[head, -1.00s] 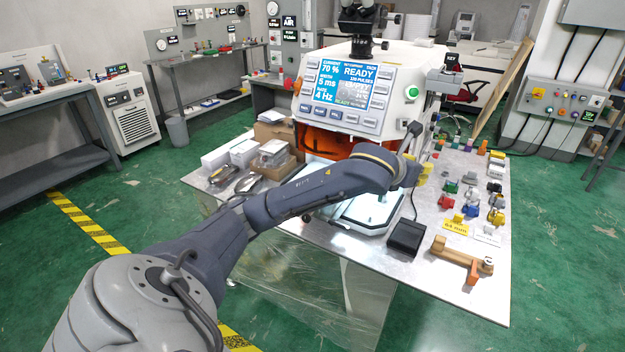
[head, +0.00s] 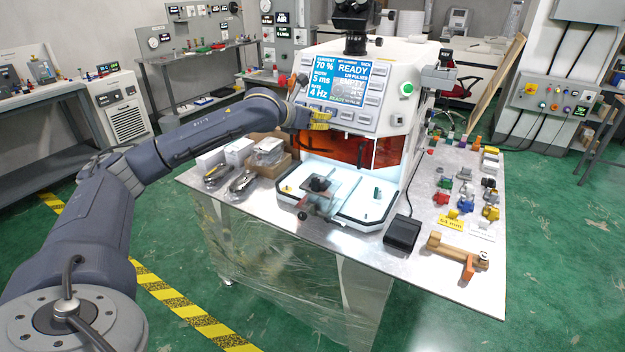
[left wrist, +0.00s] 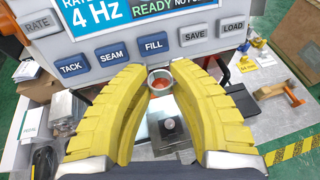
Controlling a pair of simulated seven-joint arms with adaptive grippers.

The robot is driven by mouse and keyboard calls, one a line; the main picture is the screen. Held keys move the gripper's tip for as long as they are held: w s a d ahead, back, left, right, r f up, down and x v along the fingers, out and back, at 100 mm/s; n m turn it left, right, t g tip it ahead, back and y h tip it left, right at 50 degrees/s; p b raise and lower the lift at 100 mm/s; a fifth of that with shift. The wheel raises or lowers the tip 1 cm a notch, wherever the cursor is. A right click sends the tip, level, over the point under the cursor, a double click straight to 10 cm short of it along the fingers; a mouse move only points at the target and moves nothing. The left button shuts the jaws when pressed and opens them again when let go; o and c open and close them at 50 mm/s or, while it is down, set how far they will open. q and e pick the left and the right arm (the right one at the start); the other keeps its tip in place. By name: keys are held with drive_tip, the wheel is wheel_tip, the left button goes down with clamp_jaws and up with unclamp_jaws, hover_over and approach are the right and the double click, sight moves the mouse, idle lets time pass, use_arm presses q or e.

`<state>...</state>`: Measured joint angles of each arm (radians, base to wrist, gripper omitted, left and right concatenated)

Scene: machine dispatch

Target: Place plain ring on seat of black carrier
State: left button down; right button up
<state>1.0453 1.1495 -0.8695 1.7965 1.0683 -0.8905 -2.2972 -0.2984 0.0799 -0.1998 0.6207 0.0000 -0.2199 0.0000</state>
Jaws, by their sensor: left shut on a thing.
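My left gripper (head: 321,121) has yellow fingers and is raised in front of the machine's button panel. In the left wrist view its fingertips (left wrist: 160,84) are closed around a small grey ring (left wrist: 159,81), with red showing through its middle. It looks like the plain ring; the head view does not show it clearly. Below and apart from it, a black block with a round knob (head: 319,183) sits on a grey plate in the machine's white tray. It also shows in the left wrist view (left wrist: 172,129). I cannot tell for sure that this is the black carrier. My right gripper is not in view.
The white machine (head: 385,75) with its orange shield (head: 350,147) stands behind the tray (head: 352,217). A black pedal box (head: 402,233), a wooden piece with an orange part (head: 455,248) and several small coloured parts lie on the right. Boxes (head: 239,151) stand left of the tray.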

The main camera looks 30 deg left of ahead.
use_arm(q)
drive_tip(key=shift+d+f, duration=0.2)
drive_tip(key=shift+f, duration=0.15)
wheel_tip(320, 180, down, 19)
drive_tip(key=shift+f, duration=0.1)
idle(0.4)
drive_tip(key=c, duration=1.2)
unclamp_jaws()
drive_tip(key=shift+f, duration=0.1)
drive_tip(key=v, duration=1.2)
drive_tip(key=shift+a, duration=0.15)
